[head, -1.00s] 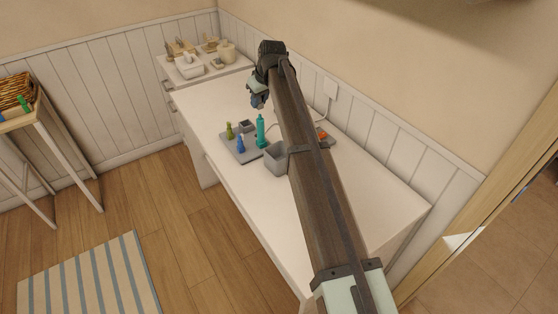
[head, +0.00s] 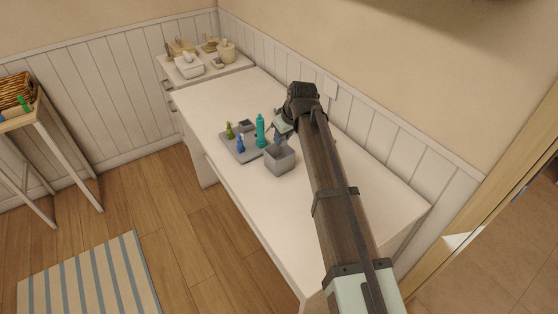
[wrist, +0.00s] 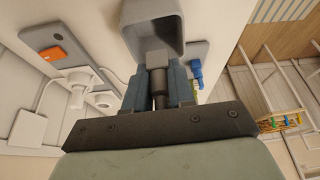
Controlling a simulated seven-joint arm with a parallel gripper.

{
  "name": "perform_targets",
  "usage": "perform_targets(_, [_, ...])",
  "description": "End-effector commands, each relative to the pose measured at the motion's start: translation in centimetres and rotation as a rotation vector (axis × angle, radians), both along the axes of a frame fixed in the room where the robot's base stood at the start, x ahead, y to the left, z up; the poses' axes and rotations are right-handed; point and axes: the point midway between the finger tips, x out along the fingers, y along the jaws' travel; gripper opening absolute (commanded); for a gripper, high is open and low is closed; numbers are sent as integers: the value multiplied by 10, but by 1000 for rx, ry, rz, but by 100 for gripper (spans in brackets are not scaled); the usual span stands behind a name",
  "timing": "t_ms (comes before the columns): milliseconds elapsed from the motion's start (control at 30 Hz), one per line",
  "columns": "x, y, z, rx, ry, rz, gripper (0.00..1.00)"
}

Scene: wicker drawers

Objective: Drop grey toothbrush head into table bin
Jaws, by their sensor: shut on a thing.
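The grey table bin (head: 280,163) stands on the white table, a small square open box. It also shows in the wrist view (wrist: 181,42), its open mouth just beyond my fingertips. My gripper (head: 281,137) is beside and above the bin, at its back edge in the head view. In the wrist view my gripper (wrist: 157,72) has its blue-grey fingers closed around the grey toothbrush head (wrist: 156,58), a small grey piece with a darker part below it. In the head view the held piece is too small and covered to make out.
A grey tray (head: 241,154) left of the bin carries a teal bottle (head: 261,131), a blue bottle (head: 240,143) and a green one (head: 229,130). An orange item (wrist: 53,55) lies on another grey tray. The table's front part is clear.

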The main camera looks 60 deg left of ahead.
Motion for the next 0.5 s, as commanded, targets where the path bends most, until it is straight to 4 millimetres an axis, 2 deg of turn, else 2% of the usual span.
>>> perform_targets(267, [1, 4, -11, 8, -12, 25, 0])
perform_targets(500, [1, 4, -34, 7, -12, 24, 0])
